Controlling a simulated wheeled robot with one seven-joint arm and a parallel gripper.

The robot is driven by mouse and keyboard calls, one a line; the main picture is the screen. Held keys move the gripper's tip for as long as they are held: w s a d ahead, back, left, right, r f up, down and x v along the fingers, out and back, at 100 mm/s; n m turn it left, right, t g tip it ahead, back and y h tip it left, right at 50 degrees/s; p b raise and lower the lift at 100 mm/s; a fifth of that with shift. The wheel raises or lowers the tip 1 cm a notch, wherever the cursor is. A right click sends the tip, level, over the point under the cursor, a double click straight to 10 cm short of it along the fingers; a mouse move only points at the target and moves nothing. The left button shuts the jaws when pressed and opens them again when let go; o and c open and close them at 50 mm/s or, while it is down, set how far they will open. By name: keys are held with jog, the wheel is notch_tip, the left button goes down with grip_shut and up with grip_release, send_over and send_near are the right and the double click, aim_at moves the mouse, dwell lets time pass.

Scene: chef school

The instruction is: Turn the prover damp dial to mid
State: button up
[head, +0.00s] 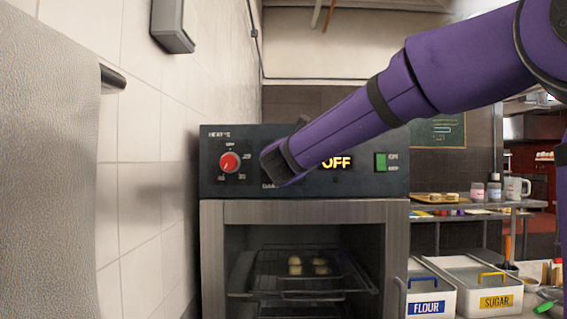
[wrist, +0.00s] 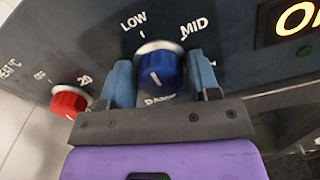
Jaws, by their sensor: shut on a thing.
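The blue damp dial (wrist: 160,70) is on the dark control panel of the prover (head: 293,208), between the two blue fingers of my gripper (wrist: 160,62) in the wrist view. My gripper is shut on the dial, one finger at each side. LOW is printed above left of the dial and MID above right. A short white line shows on the dial's face; which label it points to is hard to tell. Lettering below the dial is partly covered. In the head view, my gripper (head: 283,163) and wrist hide the dial.
A red heat dial (head: 229,162) is left of the gripper, close to the left finger in the wrist view. A lit OFF display (head: 336,162) and a green switch (head: 381,163) are to the right. A tiled wall (head: 140,140) stands at left. Flour (head: 428,298) and sugar (head: 485,292) bins are at right.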

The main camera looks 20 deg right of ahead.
jog(key=m, duration=0.5)
jog(key=shift+d+m, duration=0.1)
jog(key=shift+m, duration=0.3)
jog(key=m, duration=0.5)
jog(key=shift+f, duration=0.1)
dwell(0.3)
jog(key=o, duration=0.7)
jog(key=shift+s, duration=0.1)
jog(key=v, duration=1)
jog(key=shift+s, duration=0.35)
